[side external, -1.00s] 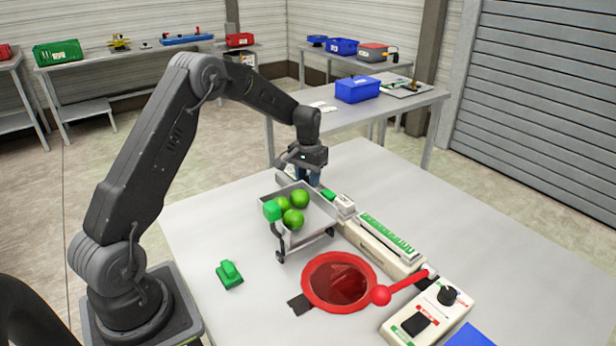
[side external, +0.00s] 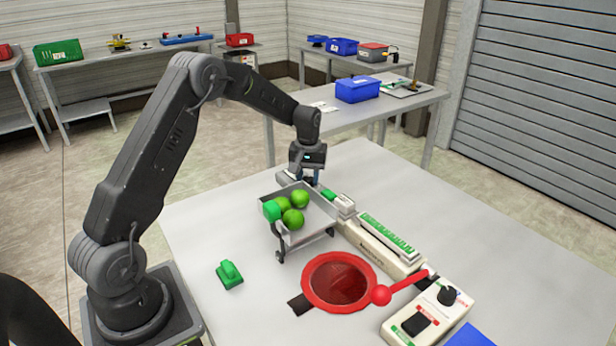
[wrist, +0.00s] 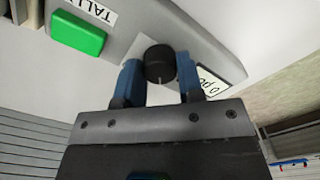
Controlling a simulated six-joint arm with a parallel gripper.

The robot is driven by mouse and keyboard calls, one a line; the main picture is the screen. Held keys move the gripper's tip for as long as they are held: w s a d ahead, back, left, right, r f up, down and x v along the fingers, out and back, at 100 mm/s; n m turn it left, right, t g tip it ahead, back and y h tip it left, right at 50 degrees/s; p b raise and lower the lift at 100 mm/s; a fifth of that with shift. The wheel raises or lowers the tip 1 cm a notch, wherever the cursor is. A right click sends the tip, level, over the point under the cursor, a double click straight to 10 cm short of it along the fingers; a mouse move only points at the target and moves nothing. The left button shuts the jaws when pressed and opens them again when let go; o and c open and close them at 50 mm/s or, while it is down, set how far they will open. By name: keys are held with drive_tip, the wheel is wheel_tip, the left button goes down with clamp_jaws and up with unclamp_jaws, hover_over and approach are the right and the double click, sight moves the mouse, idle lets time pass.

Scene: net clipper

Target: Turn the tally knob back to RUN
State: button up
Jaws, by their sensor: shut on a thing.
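In the wrist view, a round black knob (wrist: 159,62) with a pale pointer mark sits on a pale plate of a grey housing (wrist: 140,22). My gripper (wrist: 159,80) has its blue fingers shut on the knob, one on each side. The housing carries a green button (wrist: 78,34) and a label (wrist: 93,9) reading TALLY; another label (wrist: 212,83) by the right finger is only partly readable. In the side view, my gripper (side external: 311,180) points down at the far end of the long pale device (side external: 362,243). The knob is hidden there.
A wire-legged tray (side external: 322,229) holding several green fruits and a green block stands close to my gripper.

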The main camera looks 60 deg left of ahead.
sight(308, 179)
drive_tip(key=o, duration=0.9)
drive_tip(key=shift+r, duration=6.9)
